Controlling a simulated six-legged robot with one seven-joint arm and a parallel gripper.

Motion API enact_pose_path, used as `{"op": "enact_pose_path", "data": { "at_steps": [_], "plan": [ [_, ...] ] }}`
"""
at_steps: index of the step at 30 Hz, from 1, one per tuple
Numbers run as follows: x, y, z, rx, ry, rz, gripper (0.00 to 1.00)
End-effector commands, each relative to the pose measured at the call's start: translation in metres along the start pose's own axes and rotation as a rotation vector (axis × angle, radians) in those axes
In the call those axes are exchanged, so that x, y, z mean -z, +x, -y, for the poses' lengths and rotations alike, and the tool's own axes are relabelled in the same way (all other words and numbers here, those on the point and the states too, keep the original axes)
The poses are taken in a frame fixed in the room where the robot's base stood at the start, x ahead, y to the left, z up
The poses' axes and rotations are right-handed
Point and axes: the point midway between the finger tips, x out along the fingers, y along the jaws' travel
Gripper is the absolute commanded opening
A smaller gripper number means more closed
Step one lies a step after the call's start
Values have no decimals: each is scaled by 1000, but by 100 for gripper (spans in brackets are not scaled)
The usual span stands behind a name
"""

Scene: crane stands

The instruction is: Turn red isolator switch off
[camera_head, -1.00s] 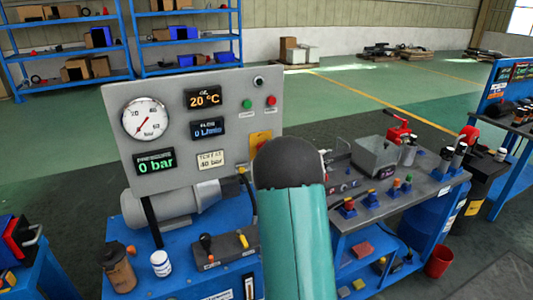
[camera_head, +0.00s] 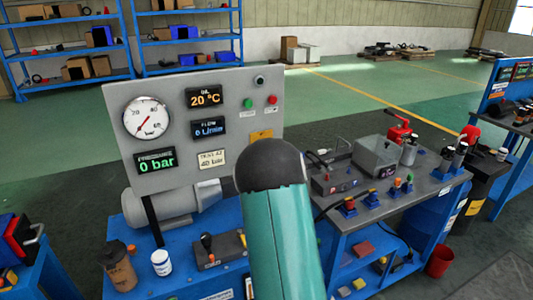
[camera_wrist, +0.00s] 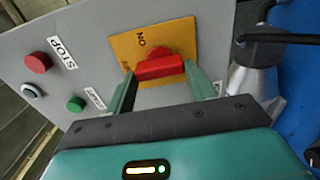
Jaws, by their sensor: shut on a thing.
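The red isolator switch (camera_wrist: 158,66) is a red knob on a yellow square plate (camera_wrist: 125,45) on the grey panel, seen close in the wrist view. An "ON" label shows on the plate beside the knob, turned over in this view. My gripper (camera_wrist: 160,72) has one green finger at each end of the knob's red handle and is shut on it. In the head view only the top of the yellow plate (camera_head: 261,134) shows; my dark-capped teal arm hides the knob and my fingers.
The panel (camera_head: 180,90) also carries a gauge (camera_head: 146,118), displays, a green button (camera_head: 248,103) and a red stop button (camera_head: 272,100). A stop button (camera_wrist: 38,62) shows left in the wrist view. A grey cylindrical part (camera_wrist: 252,80) is close right of my fingers.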

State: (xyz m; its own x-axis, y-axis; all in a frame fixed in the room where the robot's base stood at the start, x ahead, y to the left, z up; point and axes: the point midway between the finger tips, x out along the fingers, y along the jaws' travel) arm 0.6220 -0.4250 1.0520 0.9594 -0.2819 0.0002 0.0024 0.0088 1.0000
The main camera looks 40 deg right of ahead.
Motion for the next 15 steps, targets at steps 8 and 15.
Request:
{"op": "enact_pose_path", "data": {
  "at_steps": [8, 15],
  "plan": [
    [-1, -1, 1, 2, -8, 1, 32],
    [-1, -1, 1, 2, -7, 1, 74]
  ]
}}
